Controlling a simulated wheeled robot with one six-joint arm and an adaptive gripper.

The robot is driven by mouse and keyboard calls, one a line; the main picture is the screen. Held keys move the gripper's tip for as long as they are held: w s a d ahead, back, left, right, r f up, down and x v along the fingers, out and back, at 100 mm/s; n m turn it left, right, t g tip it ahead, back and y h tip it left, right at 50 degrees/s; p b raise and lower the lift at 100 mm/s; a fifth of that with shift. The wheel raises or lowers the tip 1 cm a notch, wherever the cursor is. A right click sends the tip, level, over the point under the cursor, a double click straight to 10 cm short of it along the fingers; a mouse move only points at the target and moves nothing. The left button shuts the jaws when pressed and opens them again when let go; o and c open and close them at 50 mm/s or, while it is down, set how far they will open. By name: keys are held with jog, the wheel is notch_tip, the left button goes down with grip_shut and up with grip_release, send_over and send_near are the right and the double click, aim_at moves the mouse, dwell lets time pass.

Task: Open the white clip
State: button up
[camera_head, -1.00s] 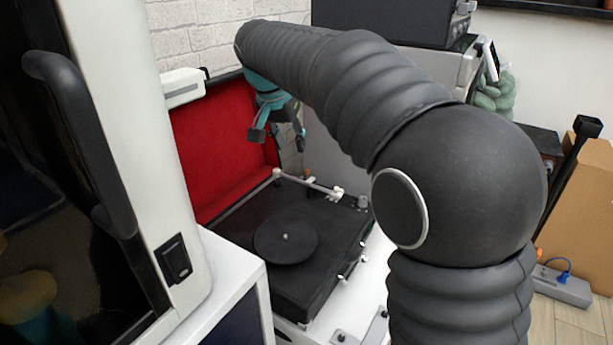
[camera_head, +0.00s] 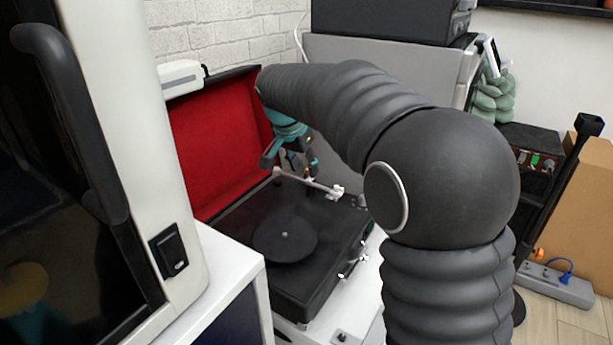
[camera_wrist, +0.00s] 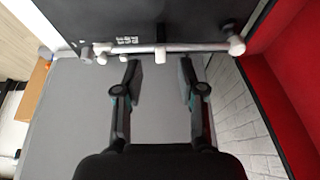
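A white tonearm (camera_head: 312,184) lies across the back right of the black record player (camera_head: 240,225). In the wrist view the tonearm (camera_wrist: 190,47) runs across the top. A small white block (camera_wrist: 160,55), which looks like the white clip, sits on the tonearm midway between my fingertips. Whether it is closed around the tonearm is too small to tell. My gripper (camera_wrist: 160,65), teal and black, is open and empty, its tips just short of the tonearm. In the head view my gripper (camera_head: 290,165) hangs above the tonearm, near the raised lid.
The red-lined lid (camera_head: 215,150) stands open behind the player. A white machine (camera_head: 130,130) stands close on the left. A grey case (camera_head: 420,65) is behind my arm. A power strip (camera_head: 555,285) lies on the floor at right.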

aim_at(309, 179)
jog(key=shift+x, duration=1.75)
jog(key=shift+r, duration=0.1)
grip_shut()
